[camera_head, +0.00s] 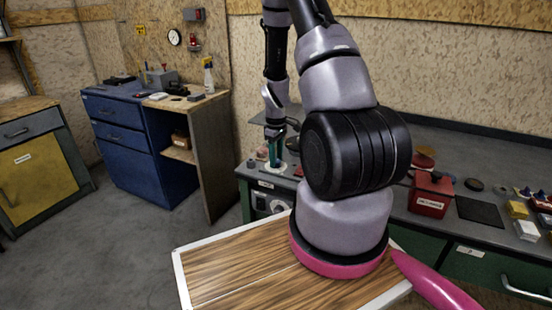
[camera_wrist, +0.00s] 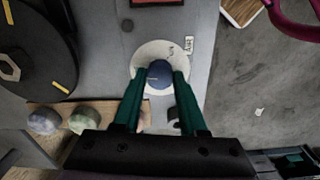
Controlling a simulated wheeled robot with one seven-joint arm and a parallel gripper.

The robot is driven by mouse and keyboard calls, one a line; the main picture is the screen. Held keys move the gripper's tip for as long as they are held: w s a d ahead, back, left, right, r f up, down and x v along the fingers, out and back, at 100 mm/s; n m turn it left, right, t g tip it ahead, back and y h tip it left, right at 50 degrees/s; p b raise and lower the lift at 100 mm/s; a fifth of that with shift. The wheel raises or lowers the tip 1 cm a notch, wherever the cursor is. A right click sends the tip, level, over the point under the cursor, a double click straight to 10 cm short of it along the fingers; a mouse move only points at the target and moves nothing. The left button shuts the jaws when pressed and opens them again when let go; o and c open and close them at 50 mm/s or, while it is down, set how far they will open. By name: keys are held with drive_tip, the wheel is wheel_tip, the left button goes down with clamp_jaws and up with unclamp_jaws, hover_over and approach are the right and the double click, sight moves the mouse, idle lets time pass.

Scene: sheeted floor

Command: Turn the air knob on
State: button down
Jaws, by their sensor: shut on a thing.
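The air knob (camera_wrist: 159,75) is a small dark blue round knob on a pale round dial plate (camera_wrist: 147,54), in the upper middle of the wrist view. A small white label (camera_wrist: 188,44) stands beside the plate. My gripper (camera_wrist: 159,80) has green fingers, one on each side of the knob, and they are shut on it. In the head view my gripper (camera_head: 274,158) reaches down to the left end of the grey-green bench, over the pale plate (camera_head: 274,168). The knob itself is hidden there by the fingers.
A large black disc (camera_wrist: 32,60) lies left of the knob in the wrist view, with pale round pieces (camera_wrist: 83,118) below it. The bench (camera_head: 454,232) carries a red box (camera_head: 430,194) at right. A blue cabinet (camera_head: 130,145) stands at left; grey floor (camera_head: 130,245) is clear.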

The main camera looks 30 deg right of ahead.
drive_tip(key=m, duration=1.1)
drive_tip(key=shift+m, duration=0.3)
drive_tip(key=m, duration=1)
drive_tip(key=shift+m, duration=0.3)
drive_tip(key=shift+c, duration=2.2)
unclamp_jaws()
